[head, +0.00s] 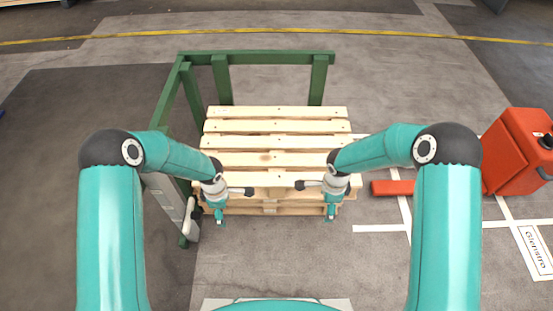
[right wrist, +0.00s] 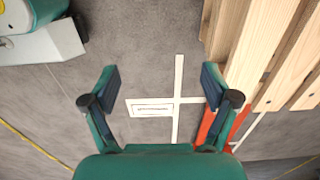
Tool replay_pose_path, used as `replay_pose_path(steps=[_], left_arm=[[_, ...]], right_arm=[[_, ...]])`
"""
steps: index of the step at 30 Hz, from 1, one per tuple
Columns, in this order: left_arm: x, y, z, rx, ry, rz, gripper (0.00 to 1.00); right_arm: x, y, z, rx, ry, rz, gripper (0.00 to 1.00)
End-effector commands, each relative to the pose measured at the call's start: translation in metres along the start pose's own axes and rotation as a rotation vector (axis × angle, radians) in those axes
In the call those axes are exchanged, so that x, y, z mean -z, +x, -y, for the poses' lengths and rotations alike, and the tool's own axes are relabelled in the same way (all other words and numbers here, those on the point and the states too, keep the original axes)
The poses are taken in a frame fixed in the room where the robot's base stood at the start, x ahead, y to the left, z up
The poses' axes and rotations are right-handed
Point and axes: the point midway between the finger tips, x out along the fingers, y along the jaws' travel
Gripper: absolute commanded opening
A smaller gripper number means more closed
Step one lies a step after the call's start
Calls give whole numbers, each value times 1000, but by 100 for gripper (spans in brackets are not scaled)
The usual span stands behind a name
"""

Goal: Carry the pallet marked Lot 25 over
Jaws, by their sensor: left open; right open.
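A pale wooden pallet (head: 265,159) lies in the middle of the head view, inside a green frame. Boards show at more than one level along its near edge; I cannot tell whether it is a stack. No Lot 25 mark is legible. My left gripper (head: 220,218) is open at the pallet's near left edge, pointing down. My right gripper (head: 331,212) is open at the near right edge; contact is unclear. In the right wrist view, the right gripper (right wrist: 162,78) has spread fingers with only floor between them, and wooden boards (right wrist: 262,40) show at upper right.
The green frame (head: 258,57) bounds the pallet's back and left. A red block (head: 392,188) lies on the floor to the right, and a red container (head: 516,150) stands further right. White lines and a floor label (head: 537,248) mark the right. Grey floor is open beyond the frame.

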Motion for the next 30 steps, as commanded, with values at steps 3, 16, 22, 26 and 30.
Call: replay_pose_path(steps=[3, 16, 22, 26, 30], left_arm=[[0, 0, 0, 0, 0, 0, 86], [0, 0, 0, 0, 0, 0, 86], [0, 0, 0, 0, -1, 0, 86], [1, 0, 0, 0, -1, 0, 86], [1, 0, 0, 0, -2, 0, 86]], right_arm=[[0, -26, 3, 5, 1, 0, 86], [-1, -88, 8, 2, 0, 1, 86], [-1, -90, 8, 1, -2, 0, 86], [-1, -90, 8, 1, -2, 0, 86], [-1, -90, 8, 1, -2, 0, 86]])
